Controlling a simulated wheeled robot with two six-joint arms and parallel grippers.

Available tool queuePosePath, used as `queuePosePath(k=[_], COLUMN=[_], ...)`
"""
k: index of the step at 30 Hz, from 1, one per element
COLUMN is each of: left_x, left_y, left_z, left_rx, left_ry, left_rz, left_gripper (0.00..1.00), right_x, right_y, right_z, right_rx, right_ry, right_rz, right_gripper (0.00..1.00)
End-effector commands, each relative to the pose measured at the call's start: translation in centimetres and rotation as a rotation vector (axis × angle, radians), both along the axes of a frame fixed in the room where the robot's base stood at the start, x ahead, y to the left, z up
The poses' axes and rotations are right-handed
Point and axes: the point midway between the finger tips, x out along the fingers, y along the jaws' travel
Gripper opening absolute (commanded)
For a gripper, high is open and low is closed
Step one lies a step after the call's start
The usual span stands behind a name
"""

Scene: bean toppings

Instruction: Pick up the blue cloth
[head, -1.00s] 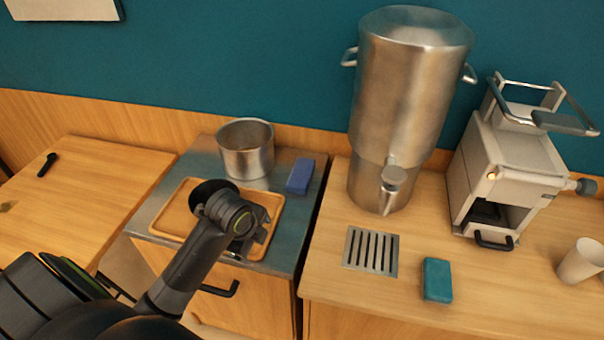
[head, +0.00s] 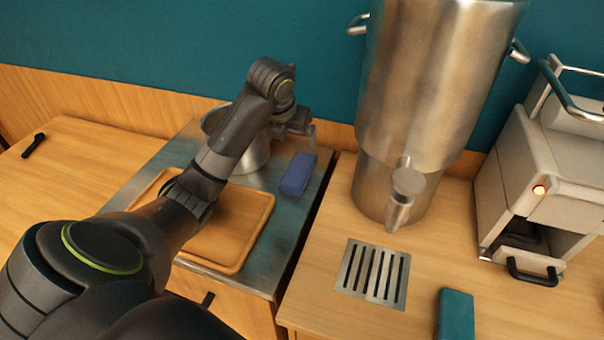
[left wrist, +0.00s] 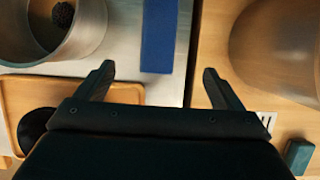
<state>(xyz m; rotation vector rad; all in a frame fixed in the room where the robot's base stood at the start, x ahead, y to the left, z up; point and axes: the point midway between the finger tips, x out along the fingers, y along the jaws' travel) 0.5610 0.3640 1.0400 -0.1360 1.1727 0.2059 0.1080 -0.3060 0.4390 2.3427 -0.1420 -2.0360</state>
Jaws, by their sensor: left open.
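The blue cloth (head: 297,174) is a folded dark-blue block lying on the metal counter top, right of the steel pot and near the counter's right edge. In the left wrist view the blue cloth (left wrist: 159,36) lies ahead of the fingertips, roughly between their lines. My left gripper (head: 305,132) is above and behind the cloth in the head view, apart from it. In the left wrist view my left gripper (left wrist: 158,72) has its fingers spread and nothing between them. My right gripper is not in view.
A steel pot (head: 254,154) stands just left of the cloth, partly behind my arm. A wooden tray (head: 240,235) lies in front. A tall steel urn (head: 430,90), a drain grate (head: 372,273), a teal block (head: 455,315) and a coffee machine (head: 545,180) are to the right.

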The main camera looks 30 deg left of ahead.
Motion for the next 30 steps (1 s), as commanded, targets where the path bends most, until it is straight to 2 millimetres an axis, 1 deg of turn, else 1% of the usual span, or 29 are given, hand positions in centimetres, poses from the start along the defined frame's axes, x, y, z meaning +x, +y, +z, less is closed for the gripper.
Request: queuePosePath(k=[1, 3, 5, 7, 11, 15, 18, 26, 30], left_x=[0.2, 0.5, 0.7, 1.2, 2.2, 3.3, 3.9, 4.5, 5.2], left_y=[0.0, 0.1, 0.1, 0.2, 0.5, 0.7, 0.9, 1.1, 1.5], left_z=[-1.0, -1.7, -2.3, -3.2, -5.8, -8.5, -9.7, -11.2, -12.8], left_rx=[0.000, -0.001, -0.001, -0.005, -0.005, -0.004, -0.003, -0.002, -0.002], left_ry=[0.000, 0.000, 0.000, 0.006, 0.005, 0.004, 0.002, 0.002, 0.004], left_rz=[0.001, 0.002, 0.003, 0.003, 0.005, 0.003, 0.005, 0.004, 0.004], left_gripper=[0.89, 0.89, 0.89, 0.89, 0.89, 0.89, 0.89, 0.89, 0.89], right_x=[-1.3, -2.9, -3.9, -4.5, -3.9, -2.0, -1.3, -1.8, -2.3], right_y=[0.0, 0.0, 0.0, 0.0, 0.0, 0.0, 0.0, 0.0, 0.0], right_z=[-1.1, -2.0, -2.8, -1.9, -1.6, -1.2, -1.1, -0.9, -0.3], right_rx=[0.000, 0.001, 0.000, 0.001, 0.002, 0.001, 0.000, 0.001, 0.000], right_ry=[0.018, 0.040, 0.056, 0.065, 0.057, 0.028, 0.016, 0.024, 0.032], right_rz=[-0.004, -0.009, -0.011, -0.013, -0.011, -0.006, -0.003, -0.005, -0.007], right_gripper=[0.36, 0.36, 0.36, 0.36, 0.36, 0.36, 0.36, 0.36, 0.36])
